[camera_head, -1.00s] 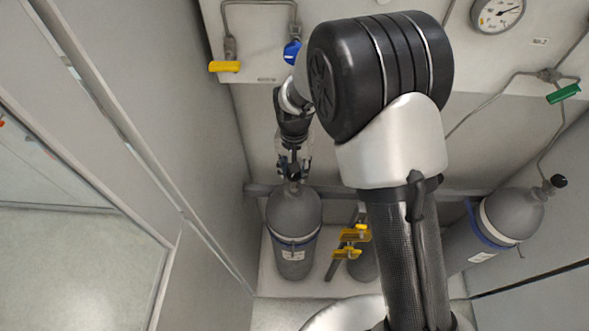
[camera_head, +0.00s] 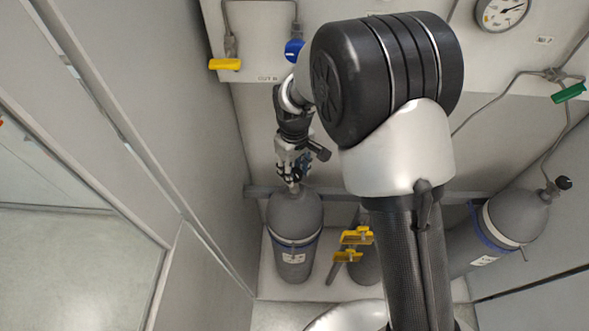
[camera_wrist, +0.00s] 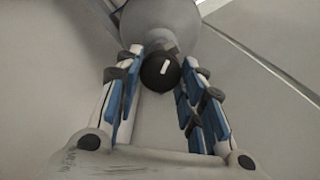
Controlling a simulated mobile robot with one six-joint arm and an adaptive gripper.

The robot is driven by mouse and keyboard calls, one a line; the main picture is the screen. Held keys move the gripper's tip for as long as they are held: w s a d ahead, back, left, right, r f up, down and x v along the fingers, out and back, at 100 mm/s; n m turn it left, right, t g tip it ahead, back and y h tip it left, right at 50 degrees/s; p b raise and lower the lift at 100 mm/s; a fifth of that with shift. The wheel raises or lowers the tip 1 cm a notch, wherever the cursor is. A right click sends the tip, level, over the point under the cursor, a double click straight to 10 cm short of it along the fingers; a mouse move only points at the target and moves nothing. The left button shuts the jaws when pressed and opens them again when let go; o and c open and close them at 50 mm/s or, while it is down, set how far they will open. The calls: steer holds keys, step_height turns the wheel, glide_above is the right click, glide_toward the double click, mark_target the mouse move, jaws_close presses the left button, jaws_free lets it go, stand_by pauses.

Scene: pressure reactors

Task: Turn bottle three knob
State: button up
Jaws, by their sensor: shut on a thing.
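A grey gas bottle (camera_head: 294,215) with a pale band and label stands upright at the left, against the back wall. My gripper (camera_head: 296,178) is at its top and points down at it. In the wrist view, the bottle (camera_wrist: 165,22) is at the top of the picture. Its round black knob (camera_wrist: 160,72), with a short white mark, sits between the fingertips of my gripper (camera_wrist: 162,66). The blue-padded fingers are shut on the knob, one on each side. My arm hides the middle of the wall. No bottle number is readable.
Another grey bottle (camera_head: 515,218) with a black knob (camera_head: 564,182) stands at the right. Yellow valve handles (camera_head: 350,246) are in the middle. A wall panel carries a yellow handle (camera_head: 225,64), a blue knob (camera_head: 293,50), a green handle (camera_head: 568,93) and a gauge (camera_head: 502,12). A side wall (camera_head: 170,110) is close on the left.

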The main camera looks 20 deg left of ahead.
mark_target(295, 173)
steer(key=n, duration=0.5)
steer(key=shift+n, duration=0.3)
steer(key=n, duration=0.5)
steer(key=shift+s+b, duration=0.1)
steer(key=shift+b, duration=0.25)
steer(key=shift+n, duration=0.4)
steer(key=o, duration=1.1)
steer(key=shift+c, duration=0.2)
step_height(295, 173, up, 12)
steer(key=shift+d+r, duration=0.1)
